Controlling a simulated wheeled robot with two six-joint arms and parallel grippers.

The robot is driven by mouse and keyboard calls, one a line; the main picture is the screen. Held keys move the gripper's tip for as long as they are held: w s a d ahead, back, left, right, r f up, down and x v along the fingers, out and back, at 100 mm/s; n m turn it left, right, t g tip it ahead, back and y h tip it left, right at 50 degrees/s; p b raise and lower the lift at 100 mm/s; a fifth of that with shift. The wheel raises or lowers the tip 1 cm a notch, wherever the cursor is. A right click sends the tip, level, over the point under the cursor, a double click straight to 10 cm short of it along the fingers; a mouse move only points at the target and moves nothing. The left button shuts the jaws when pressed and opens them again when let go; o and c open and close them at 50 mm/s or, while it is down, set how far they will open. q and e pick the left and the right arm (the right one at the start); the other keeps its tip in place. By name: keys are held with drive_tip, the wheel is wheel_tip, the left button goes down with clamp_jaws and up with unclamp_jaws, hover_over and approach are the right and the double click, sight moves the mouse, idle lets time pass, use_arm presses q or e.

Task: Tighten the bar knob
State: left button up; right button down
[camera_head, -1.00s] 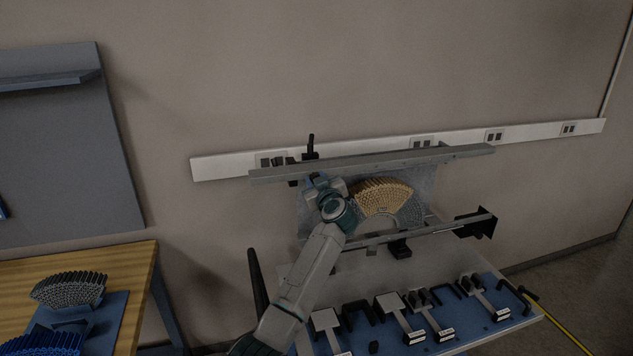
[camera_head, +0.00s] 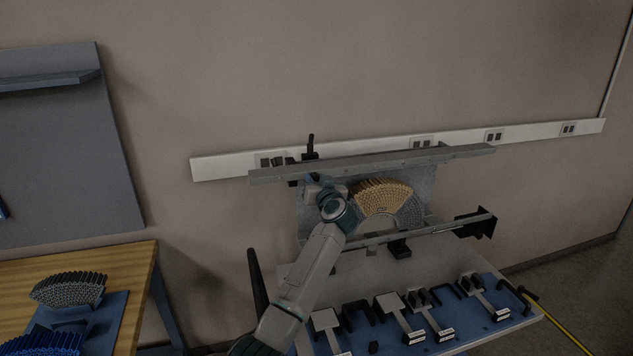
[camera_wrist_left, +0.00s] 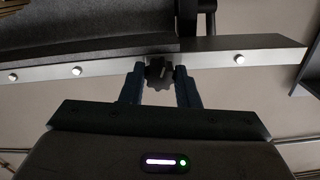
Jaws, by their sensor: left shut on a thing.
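The bar knob (camera_wrist_left: 159,72) is a small dark lobed knob, seen in the left wrist view just below a metal bar with bright screws (camera_wrist_left: 100,70). My left gripper (camera_wrist_left: 160,82) has its two fingers on either side of the knob and is shut on it. In the head view my left gripper (camera_head: 318,184) reaches up to the left end of the long grey bar (camera_head: 370,164); the knob is hidden there behind my wrist. The tan and grey arched lattice specimen (camera_head: 386,202) sits right of my wrist, below the bar. My right gripper is not in view.
A lower rail (camera_head: 440,230) with a black clamp at its right end crosses below the specimen. A blue-topped bench (camera_head: 470,330) holds several black and white fixtures. A wooden table (camera_head: 130,268) with another arched specimen (camera_head: 68,290) stands at left.

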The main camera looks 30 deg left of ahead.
use_arm(q)
drive_tip(key=shift+f, duration=0.15)
drive_tip(key=o, duration=1)
drive_tip(key=shift+c, duration=0.2)
drive_tip(key=b+v, duration=0.3)
drive_tip(key=v, duration=0.7)
drive_tip(key=shift+s+d+b, duration=0.2)
drive_tip(key=shift+d+b, duration=0.1)
drive_tip(key=shift+b, duration=0.05)
